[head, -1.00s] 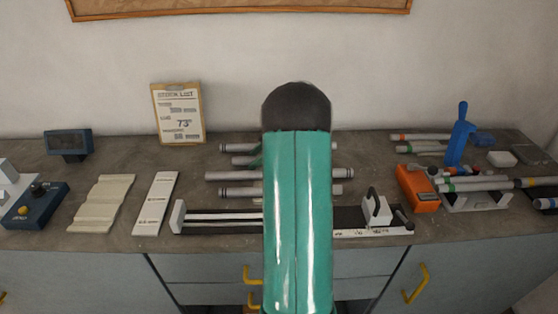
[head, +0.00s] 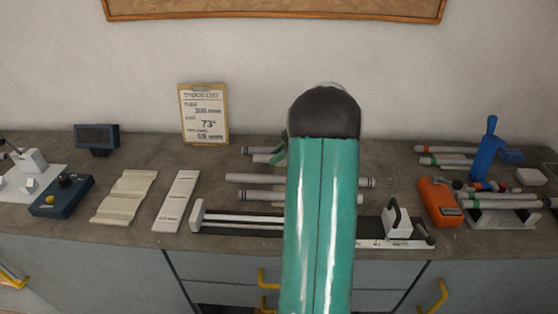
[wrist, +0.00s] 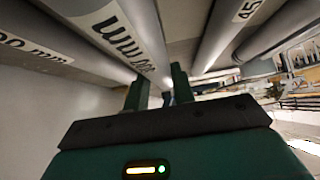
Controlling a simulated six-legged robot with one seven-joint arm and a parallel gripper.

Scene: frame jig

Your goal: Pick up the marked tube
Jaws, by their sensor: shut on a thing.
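Several grey tubes lie side by side at the middle of the bench in the head view, partly hidden behind my green arm; one long tube (head: 255,178) shows on both sides of it. In the wrist view my gripper (wrist: 160,78) is shut on a grey tube with a white "300 mm" label (wrist: 125,32), which runs between its two green fingers. Another labelled tube (wrist: 40,50) lies to its left, and a tube marked "45" (wrist: 228,32) to its right. In the head view the grasp is mostly hidden; I cannot tell whether the held tube is clear of the bench.
A black-and-white jig (head: 240,223) lies in front of the tubes. At right are an orange device (head: 438,202), a blue upright tool (head: 486,150) and more tubes. A clipboard stock list (head: 204,114) leans on the wall. Bare bench (head: 225,158) shows left of the tubes.

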